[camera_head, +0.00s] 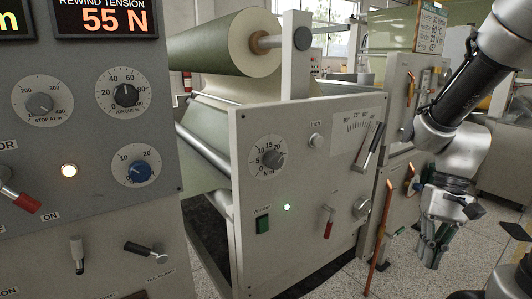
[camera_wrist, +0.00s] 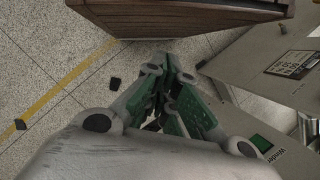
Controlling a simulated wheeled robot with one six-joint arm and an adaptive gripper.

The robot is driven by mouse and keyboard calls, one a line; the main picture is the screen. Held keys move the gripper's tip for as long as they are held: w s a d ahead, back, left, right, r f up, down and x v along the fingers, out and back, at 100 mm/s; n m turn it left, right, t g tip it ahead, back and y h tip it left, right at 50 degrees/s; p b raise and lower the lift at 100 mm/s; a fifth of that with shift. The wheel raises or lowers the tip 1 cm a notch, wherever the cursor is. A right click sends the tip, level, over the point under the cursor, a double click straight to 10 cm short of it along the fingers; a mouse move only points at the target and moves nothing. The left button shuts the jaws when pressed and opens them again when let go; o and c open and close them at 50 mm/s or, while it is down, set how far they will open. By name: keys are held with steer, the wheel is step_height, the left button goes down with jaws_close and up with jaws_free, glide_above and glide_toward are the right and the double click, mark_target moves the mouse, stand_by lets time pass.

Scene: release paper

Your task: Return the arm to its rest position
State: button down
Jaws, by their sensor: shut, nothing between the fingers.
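My gripper (camera_head: 433,250) hangs at the right of the head view, pointing down, with its fingers together and nothing between them. It is apart from the machine panel, to the right of the winder cabinet (camera_head: 300,215). In the wrist view the green-padded fingers (camera_wrist: 172,85) meet at their tips above the speckled floor. My arm comes down from the upper right of the head view, bent at the wrist.
A copper-coloured rod (camera_head: 380,235) stands close to the left of my gripper. A control panel (camera_head: 60,200) with dials fills the left, and a paper roll (camera_head: 225,45) sits above the winder. A brown slatted object (camera_wrist: 180,15) lies ahead of the fingertips. Floor (camera_wrist: 45,60) with a yellow line is open at left.

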step_height(320, 180, up, 13)
steer(key=s+d+n+t+h, duration=0.2)
steer(key=n+t, duration=0.1)
steer(key=t, duration=0.4)
steer(key=shift+s+r+h, duration=0.15)
steer(key=shift+s+h, duration=0.15)
